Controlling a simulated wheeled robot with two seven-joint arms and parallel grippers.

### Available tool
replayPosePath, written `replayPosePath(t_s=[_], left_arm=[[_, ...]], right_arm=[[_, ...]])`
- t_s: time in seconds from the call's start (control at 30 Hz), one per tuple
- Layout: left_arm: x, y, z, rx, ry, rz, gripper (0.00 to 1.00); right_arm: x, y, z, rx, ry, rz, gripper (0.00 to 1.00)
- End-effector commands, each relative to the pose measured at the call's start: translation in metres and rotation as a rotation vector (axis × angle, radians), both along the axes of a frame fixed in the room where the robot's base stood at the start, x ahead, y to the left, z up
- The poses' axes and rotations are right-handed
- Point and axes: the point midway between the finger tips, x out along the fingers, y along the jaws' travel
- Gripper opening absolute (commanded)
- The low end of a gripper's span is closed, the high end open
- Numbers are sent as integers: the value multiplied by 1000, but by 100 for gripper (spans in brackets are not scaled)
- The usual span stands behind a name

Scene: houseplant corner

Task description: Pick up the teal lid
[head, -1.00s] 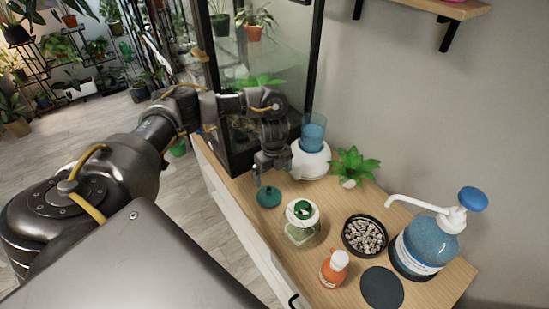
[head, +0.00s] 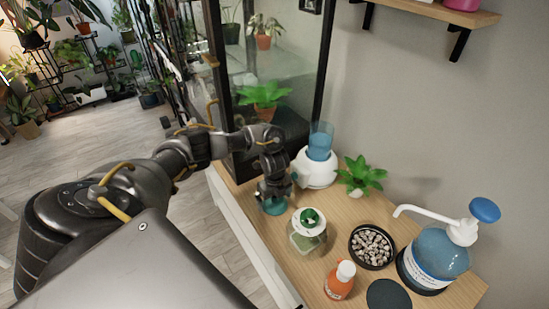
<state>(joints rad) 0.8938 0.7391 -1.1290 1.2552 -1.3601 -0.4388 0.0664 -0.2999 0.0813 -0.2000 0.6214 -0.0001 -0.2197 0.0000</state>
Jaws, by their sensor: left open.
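The teal lid (head: 275,208) lies on the wooden cabinet top, left of a glass jar (head: 307,238) that has a white collar and a green top. My left gripper (head: 273,193) is open and points down at the lid, with its fingers low around or just above it. The fingers cover part of the lid, and I cannot tell whether they touch it. My right gripper is not in the picture.
Near the lid stand a white device with a blue tank (head: 317,170), a small green plant (head: 361,175), a bowl of pebbles (head: 371,247), an orange bottle (head: 340,281) and a blue pump bottle (head: 437,258). A glass case (head: 283,80) stands behind my left arm.

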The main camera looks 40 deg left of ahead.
Motion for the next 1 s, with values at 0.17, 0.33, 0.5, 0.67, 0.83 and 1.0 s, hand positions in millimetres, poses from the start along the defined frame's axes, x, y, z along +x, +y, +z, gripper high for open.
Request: replayPosePath(t_s=[0.17,0.33,0.5,0.67,0.83,1.0], left_arm=[[0,0,-7,1,-1,0,100],[0,0,-7,1,-1,-1,97],[0,0,-7,1,-1,-1,75],[0,0,-7,1,-1,-1,64],[0,0,-6,1,-1,-1,64],[1,0,3,-2,-3,-2,64]], right_arm=[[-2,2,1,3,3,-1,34],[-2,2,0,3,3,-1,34],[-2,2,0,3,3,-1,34],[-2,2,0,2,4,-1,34],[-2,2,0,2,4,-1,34],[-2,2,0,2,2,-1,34]])
